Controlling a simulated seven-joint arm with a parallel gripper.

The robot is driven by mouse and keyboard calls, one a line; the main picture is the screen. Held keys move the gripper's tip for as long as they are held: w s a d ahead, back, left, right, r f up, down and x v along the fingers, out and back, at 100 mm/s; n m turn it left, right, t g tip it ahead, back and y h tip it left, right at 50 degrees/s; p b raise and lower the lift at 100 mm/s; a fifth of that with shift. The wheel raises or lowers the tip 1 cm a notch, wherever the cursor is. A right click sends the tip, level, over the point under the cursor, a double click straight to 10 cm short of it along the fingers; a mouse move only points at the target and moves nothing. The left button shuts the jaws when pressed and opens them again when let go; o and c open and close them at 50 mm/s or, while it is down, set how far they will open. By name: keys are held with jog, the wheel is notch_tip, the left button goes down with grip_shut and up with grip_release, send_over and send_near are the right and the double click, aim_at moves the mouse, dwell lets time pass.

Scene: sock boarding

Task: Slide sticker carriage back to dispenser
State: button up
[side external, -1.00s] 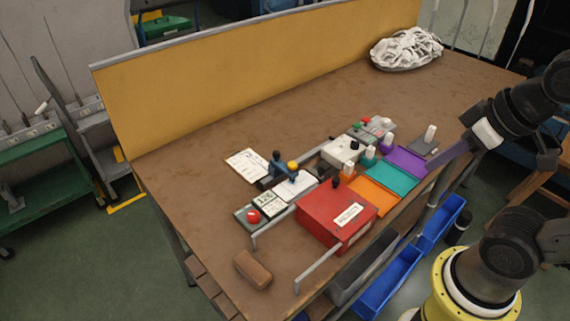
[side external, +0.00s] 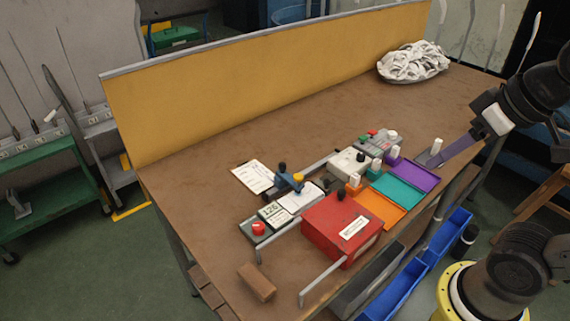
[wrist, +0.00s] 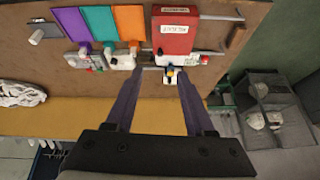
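A small white unit with a blue lever and yellow knob (side external: 291,188) sits by the metal rail behind the red box; I take it for the sticker carriage. It also shows in the wrist view (wrist: 169,75). The red box (side external: 336,226), with a white label and black knob, stands in front of it; it may be the dispenser, but I cannot tell. It shows in the wrist view (wrist: 174,38) too. My gripper (wrist: 160,74) is open and empty, its dark fingers apart. In the side view my gripper (side external: 446,154) hangs at the right, near the purple tray.
Orange (side external: 378,208), teal (side external: 398,188) and purple (side external: 417,174) trays line the front edge, with small bottles behind. A brown block (side external: 257,282) lies at the left front. A white sock pile (side external: 412,62) is at the back.

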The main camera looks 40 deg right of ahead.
jog(key=w+r+m+g, duration=0.1)
jog(key=w+r, duration=0.7)
jog(key=w, duration=0.3)
jog(key=g, duration=0.5)
send_over(283, 163)
notch_tip(283, 163, down, 16)
jog(key=shift+m, duration=0.3)
notch_tip(283, 163, down, 14)
jog(key=shift+a+r, duration=0.1)
jog(key=shift+r, duration=0.1)
